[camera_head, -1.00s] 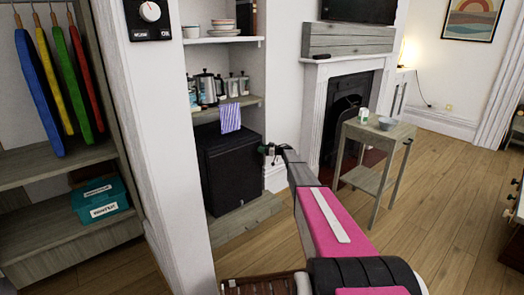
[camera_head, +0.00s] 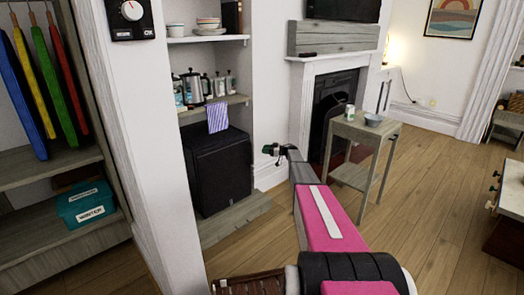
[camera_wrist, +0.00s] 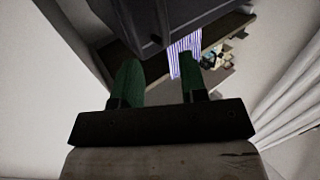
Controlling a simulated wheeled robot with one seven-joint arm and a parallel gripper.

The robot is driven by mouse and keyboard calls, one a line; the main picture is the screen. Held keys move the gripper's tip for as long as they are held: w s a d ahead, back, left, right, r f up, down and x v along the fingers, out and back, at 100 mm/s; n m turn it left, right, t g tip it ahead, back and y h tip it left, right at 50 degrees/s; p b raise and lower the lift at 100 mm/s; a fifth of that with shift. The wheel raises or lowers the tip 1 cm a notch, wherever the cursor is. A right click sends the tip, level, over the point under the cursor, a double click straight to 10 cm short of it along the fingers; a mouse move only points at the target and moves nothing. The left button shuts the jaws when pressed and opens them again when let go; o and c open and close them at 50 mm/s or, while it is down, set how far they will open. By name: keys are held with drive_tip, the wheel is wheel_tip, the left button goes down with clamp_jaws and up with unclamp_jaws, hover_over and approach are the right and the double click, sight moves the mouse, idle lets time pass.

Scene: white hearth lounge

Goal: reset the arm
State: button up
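My gripper (camera_head: 272,150) is at the far end of my pink and grey arm, reaching forward into the room in the head view. It is in front of the right side of the alcove, near the white wall. In the wrist view my gripper (camera_wrist: 160,82) shows two green fingers set apart with nothing between them, so it is open and empty. Beyond the fingers are the dark cabinet (camera_wrist: 170,22) and the striped towel (camera_wrist: 187,57).
A small wooden side table (camera_head: 352,129) with a can (camera_head: 350,112) and a bowl (camera_head: 373,120) stands right of my gripper, by the fireplace (camera_head: 318,110). The black cabinet (camera_head: 220,172) stands in the alcove. A white wall edge (camera_head: 140,130) is close at left. Open floor (camera_head: 420,190) lies right.

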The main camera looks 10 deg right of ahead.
drive_tip(key=s+a+r+m+t+h, duration=0.1)
drive_tip(key=s+r+m+t+h, duration=0.2)
drive_tip(key=s+m+t+h, duration=0.4)
drive_tip(key=s+a+r+m+t+h, duration=0.2)
drive_tip(key=s+r+m+h, duration=0.2)
drive_tip(key=s+h, duration=0.4)
drive_tip(key=s+a+f+g, duration=0.1)
drive_tip(key=s+a+g, duration=0.3)
drive_tip(key=s, duration=1.3)
drive_tip(key=s+a+f+m+g+h, duration=0.1)
drive_tip(key=s+g, duration=0.6)
drive_tip(key=s, duration=0.9)
drive_tip(key=s+a+f+m+g, duration=0.1)
drive_tip(key=s+a+g, duration=0.4)
drive_tip(key=s, duration=1.2)
drive_tip(key=shift+s+a+f+g, duration=0.3)
drive_tip(key=shift+a+f, duration=0.5)
drive_tip(key=shift+f, duration=0.1)
